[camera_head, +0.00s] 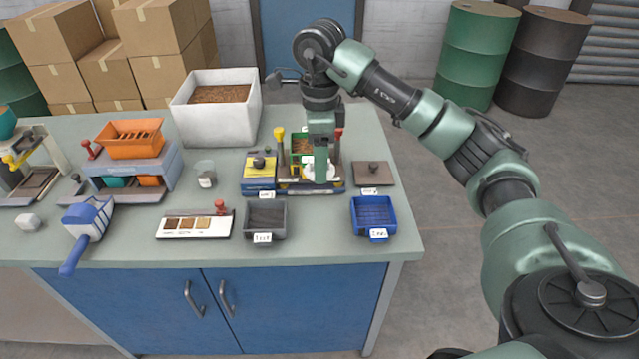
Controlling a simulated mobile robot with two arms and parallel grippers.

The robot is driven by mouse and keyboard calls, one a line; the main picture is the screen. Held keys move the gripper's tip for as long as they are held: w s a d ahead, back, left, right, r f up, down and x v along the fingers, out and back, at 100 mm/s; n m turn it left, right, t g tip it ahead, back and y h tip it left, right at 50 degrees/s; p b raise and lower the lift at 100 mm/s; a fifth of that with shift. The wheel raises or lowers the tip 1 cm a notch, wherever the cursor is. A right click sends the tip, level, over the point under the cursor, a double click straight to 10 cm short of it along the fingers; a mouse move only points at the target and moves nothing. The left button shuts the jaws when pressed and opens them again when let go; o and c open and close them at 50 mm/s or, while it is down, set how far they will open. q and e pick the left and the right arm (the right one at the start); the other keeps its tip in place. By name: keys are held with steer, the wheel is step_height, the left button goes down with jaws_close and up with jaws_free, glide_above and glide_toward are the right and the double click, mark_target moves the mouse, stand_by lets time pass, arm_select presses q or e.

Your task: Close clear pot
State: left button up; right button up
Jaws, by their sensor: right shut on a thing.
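A small clear pot (204,174) stands on the bench left of centre, with a pale label on its front; I cannot make out a lid on it. My right gripper (320,172) reaches down at the middle of the bench, right of the clear pot and apart from it. It is shut on a small white round piece (312,175) at its fingertips; I cannot tell whether this is a lid. The gripper hides part of the green-rimmed container behind it. My left gripper is not in view.
A yellow box with a dark knob (258,176) stands left of my gripper; a brown lid-like plate (373,174) lies right. A grey tray (265,219) and blue tray (373,214) are in front. A white bin (217,119) stands behind. A blue scoop (86,220) lies left.

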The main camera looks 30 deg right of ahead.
steer(key=shift+r, duration=1.25)
steer(key=s+a+f+n, duration=0.4)
steer(key=s+a+n, duration=0.2)
steer(key=n, duration=0.6)
steer(key=s+a+f+n, duration=0.5)
steer(key=s+a+n, duration=0.2)
steer(key=n, duration=0.5)
steer(key=shift+s+a+f, duration=0.15)
steer(key=shift+s+a, duration=0.05)
steer(key=shift+s, duration=0.75)
